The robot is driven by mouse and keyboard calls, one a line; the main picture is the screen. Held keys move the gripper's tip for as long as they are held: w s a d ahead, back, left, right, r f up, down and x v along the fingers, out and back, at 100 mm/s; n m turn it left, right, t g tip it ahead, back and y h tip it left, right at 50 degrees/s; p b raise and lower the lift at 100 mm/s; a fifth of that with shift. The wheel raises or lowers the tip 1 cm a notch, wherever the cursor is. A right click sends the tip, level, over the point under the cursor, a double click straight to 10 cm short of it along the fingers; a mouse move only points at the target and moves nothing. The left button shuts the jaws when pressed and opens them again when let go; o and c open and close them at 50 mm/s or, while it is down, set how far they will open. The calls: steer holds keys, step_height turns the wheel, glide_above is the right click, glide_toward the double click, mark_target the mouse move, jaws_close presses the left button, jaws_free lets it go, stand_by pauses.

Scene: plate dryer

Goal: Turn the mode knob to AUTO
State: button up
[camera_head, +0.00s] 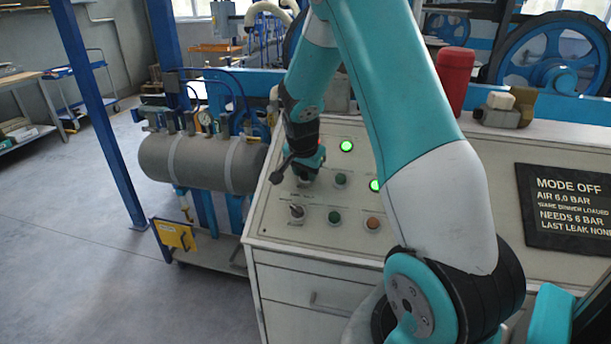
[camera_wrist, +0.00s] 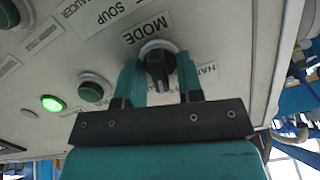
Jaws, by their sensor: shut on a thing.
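The mode knob (camera_wrist: 158,68) is black on a pale round base, beside the upside-down label MODE (camera_wrist: 146,30) in the wrist view. My gripper (camera_wrist: 160,76) has its two teal fingers on either side of the knob, shut on it. The knob's grip lies roughly in line with the fingers. In the head view my gripper (camera_head: 304,176) is down at the control panel (camera_head: 270,222), and it hides most of the knob. The dark display (camera_head: 572,205) reads MODE OFF, AIR 6.0 BAR. No AUTO label is readable; a label beginning HAN is partly covered by a finger.
A second black-levered knob (camera_head: 296,212) sits in front of my gripper. Green buttons (camera_head: 340,180), lit green lamps (camera_head: 346,146) and an orange-brown button (camera_head: 373,223) are close by. A grey tank (camera_head: 200,160) with hoses stands left of the panel.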

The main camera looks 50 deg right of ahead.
steer(key=m+b, duration=0.2)
steer(key=m, duration=0.1)
steer(key=shift+s+f+m+b, duration=0.1)
steer(key=shift+f+m+b, duration=0.05)
steer(key=shift+m+b, duration=0.25)
steer(key=shift+m+t+b, duration=0.3)
steer(key=shift+m+b, duration=0.25)
steer(key=shift+m, duration=0.35)
steer(key=o, duration=0.6)
steer(key=shift+r, duration=0.2)
steer(key=b+v, duration=0.1)
steer(key=v, duration=1.6)
steer(key=shift+s+r, duration=0.15)
